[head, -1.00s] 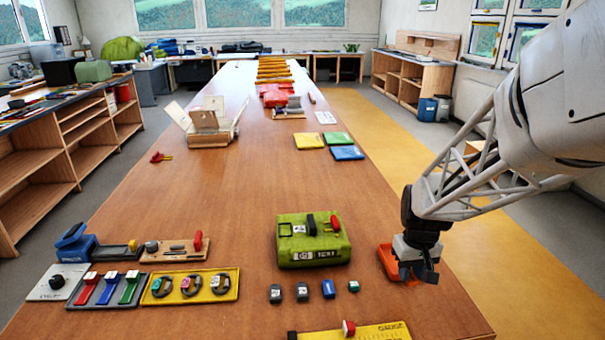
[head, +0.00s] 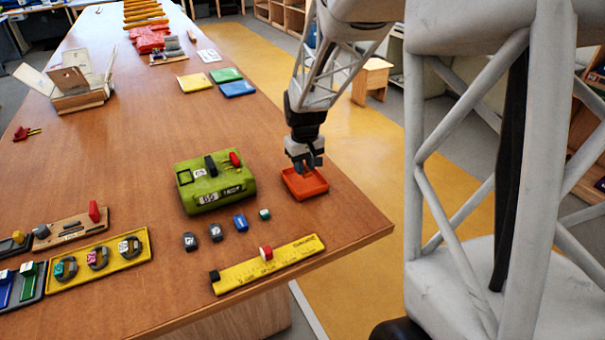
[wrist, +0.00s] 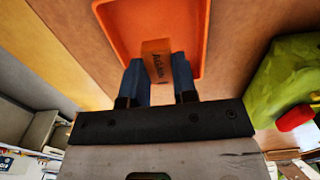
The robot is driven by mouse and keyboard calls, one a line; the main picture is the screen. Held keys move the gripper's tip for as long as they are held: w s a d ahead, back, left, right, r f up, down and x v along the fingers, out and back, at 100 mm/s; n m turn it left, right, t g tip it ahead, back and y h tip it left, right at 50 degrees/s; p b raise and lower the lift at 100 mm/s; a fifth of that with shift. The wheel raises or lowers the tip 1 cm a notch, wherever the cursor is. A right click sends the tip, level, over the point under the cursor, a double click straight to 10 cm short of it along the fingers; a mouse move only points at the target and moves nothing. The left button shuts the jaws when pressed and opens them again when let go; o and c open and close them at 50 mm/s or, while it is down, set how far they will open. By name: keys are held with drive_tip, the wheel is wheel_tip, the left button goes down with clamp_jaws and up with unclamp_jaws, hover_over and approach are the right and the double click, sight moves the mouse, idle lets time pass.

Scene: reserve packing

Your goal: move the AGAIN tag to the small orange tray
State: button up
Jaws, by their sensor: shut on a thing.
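My gripper (head: 304,164) is above the small orange tray (head: 303,190), over its back part in the head view. In the wrist view my gripper (wrist: 156,72) has its two blue fingers shut on a small orange-brown block (wrist: 155,47) with dark lettering, which looks like the AGAIN tag. The lettering is too blurred to read surely. The orange tray (wrist: 116,20) lies behind the tag there, with the tag over its inside. I cannot tell whether the tag touches the tray floor. In the head view the tag is mostly hidden by the fingers.
A green case (head: 215,181) stands left of the tray. Several small blocks, one of them blue (head: 240,222), lie in front of it. A yellow ruler-like board (head: 268,262) with a red knob is near the front edge. The table's right edge is close to the tray.

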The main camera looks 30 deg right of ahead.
drive_tip(key=shift+f, duration=0.1)
drive_tip(key=shift+f, duration=1.65)
drive_tip(key=shift+f, duration=0.15)
drive_tip(key=o, duration=0.8)
drive_tip(key=shift+o, duration=0.2)
wheel_tip(320, 180, up, 12)
drive_tip(key=shift+r, duration=0.2)
